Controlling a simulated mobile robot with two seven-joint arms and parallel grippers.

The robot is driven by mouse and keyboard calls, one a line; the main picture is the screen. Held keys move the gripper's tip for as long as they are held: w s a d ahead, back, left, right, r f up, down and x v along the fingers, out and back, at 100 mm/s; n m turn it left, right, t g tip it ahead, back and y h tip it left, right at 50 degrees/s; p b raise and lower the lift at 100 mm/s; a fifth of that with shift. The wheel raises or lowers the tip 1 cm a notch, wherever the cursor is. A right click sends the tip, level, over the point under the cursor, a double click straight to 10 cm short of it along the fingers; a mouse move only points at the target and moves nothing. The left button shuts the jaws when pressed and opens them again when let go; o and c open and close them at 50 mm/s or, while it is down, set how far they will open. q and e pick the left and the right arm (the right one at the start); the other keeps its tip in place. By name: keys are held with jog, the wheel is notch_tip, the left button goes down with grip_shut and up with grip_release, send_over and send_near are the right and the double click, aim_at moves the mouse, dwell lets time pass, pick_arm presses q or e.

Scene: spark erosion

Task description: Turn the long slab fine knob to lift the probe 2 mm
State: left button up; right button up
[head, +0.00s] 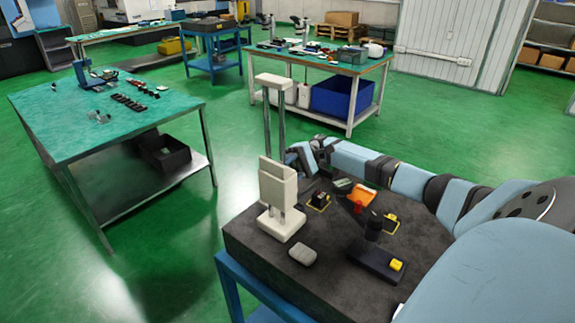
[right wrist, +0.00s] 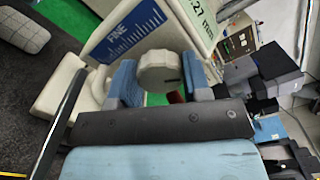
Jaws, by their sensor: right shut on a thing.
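The height gauge (head: 278,185) stands upright on the dark slab, with a cream body, two metal columns and a cream top block. In the right wrist view its panel (right wrist: 128,30) carries a blue FINE scale, and a display (right wrist: 205,18) is cut off at the top. The cream round fine knob (right wrist: 158,72) sits between the two blue-grey fingers of my right gripper (right wrist: 160,80), which is shut on it. In the head view my right gripper (head: 302,156) is beside the gauge, and the knob is hidden. I cannot make out the probe. My left gripper is not in view.
The dark slab (head: 250,238) also holds a grey rounded block (head: 302,254), a black stand with a yellow part (head: 376,262), and an orange item (head: 361,196). A green-topped table (head: 60,135) stands left. Green floor lies between the tables.

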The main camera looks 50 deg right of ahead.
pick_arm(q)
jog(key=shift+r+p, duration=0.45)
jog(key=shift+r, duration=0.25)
pick_arm(e)
jog(key=shift+m, duration=0.7)
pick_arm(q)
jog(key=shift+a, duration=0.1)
pick_arm(e)
jog(key=o, duration=0.7)
jog(key=shift+c, duration=0.2)
jog(key=shift+d, duration=0.1)
pick_arm(q)
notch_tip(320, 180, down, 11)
jog(key=b, duration=1.3)
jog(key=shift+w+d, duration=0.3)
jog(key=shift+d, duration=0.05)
pick_arm(e)
jog(key=w+d, duration=0.1)
jog(key=d, duration=1.2)
jog(key=shift+d, duration=0.35)
